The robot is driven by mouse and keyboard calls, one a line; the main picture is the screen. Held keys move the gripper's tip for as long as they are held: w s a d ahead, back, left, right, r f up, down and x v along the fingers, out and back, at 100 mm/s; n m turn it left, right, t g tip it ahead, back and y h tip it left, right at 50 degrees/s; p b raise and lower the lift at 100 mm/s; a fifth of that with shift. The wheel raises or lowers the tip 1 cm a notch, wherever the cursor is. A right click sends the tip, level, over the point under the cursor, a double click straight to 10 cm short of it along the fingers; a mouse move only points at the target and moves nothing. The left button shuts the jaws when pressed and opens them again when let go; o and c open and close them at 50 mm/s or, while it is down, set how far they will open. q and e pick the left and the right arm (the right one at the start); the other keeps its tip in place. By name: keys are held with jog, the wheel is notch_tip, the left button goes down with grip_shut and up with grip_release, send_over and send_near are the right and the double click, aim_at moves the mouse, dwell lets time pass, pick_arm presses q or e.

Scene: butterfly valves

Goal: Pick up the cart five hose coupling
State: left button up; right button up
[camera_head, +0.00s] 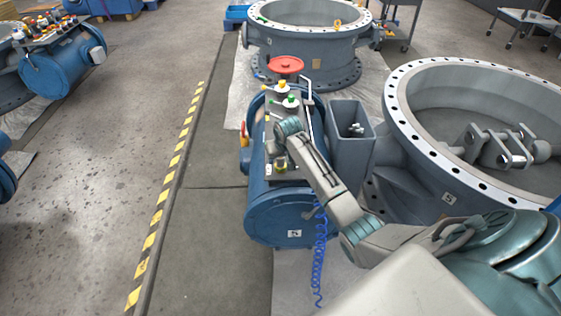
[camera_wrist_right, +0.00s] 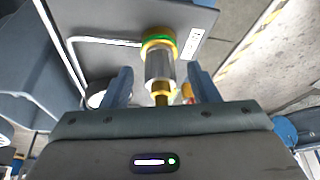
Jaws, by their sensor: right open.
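A hose coupling (camera_wrist_right: 160,66), a metal cylinder with brass parts and a green ring, stands out from a grey plate in the right wrist view. My right gripper (camera_wrist_right: 160,84) is open, with one blue finger on each side of the coupling and visible gaps between. In the head view my right gripper (camera_head: 281,151) is over the near part of the plate on a blue tank (camera_head: 284,218); the coupling there is largely hidden by the wrist. My left gripper is not in view.
A grey open box (camera_head: 350,150) adjoins the tank's right side. A large flanged valve (camera_head: 402,115) is to the right. A coiled blue hose (camera_head: 320,250) hangs in front.

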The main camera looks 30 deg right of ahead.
jog(key=shift+w+f, duration=0.15)
jog(key=shift+f, duration=0.25)
jog(key=c, duration=1)
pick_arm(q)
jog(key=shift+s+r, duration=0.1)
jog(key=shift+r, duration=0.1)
pick_arm(e)
jog(key=shift+r, duration=0.1)
